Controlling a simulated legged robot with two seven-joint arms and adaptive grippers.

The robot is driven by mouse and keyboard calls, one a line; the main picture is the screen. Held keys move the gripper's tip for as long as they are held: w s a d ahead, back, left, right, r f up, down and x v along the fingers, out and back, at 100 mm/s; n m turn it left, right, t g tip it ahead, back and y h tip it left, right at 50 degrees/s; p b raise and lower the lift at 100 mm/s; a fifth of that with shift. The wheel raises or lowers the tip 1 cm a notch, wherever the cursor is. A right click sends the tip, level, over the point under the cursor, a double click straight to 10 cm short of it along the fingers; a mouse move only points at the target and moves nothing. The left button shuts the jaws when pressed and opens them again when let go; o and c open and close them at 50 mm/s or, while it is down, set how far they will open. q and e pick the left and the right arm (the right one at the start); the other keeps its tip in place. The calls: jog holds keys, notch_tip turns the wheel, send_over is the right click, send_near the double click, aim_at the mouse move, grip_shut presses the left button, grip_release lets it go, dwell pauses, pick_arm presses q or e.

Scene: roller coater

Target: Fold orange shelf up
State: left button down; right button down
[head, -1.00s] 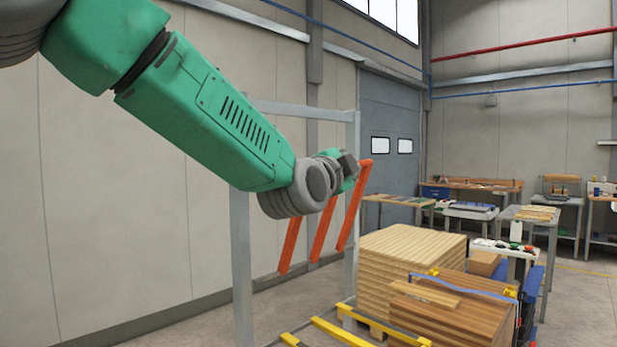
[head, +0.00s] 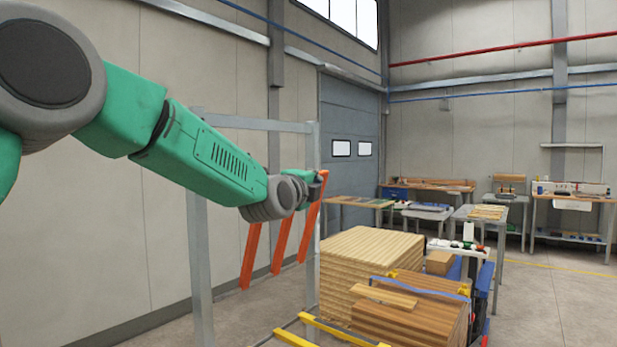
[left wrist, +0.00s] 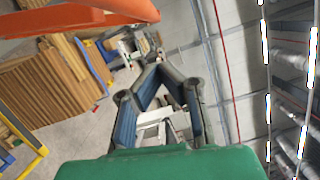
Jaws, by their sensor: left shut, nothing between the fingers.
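The orange shelf (head: 251,258) shows as several slanted orange bars on a grey metal frame (head: 200,255) in the head view. The bars lean, with their upper ends to the right. My left gripper (head: 318,186) is at the upper end of the rightmost bar, and my arm hides part of the shelf. I cannot tell whether they touch. In the left wrist view the shelf's orange part (left wrist: 75,18) crosses the upper left, beside the gripper (left wrist: 160,58). The fingers' tips come together with nothing held. My right gripper is not in view.
Stacked wooden boards (head: 372,262) and a pile of brown planks (head: 405,325) stand right of the frame. Yellow bars (head: 345,333) lie low in front. Workbenches (head: 480,215) line the back. A wall (head: 90,220) runs behind the frame; open floor is at the right.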

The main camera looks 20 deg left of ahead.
pick_arm(q)
jog(key=a, duration=0.1)
jog(key=a+r, duration=0.1)
jog(key=w+a, duration=0.1)
jog(key=a, duration=0.1)
jog(key=shift+w+a+r+p, duration=0.1)
jog(key=shift+r+p, duration=0.05)
jog(key=shift+p, duration=0.15)
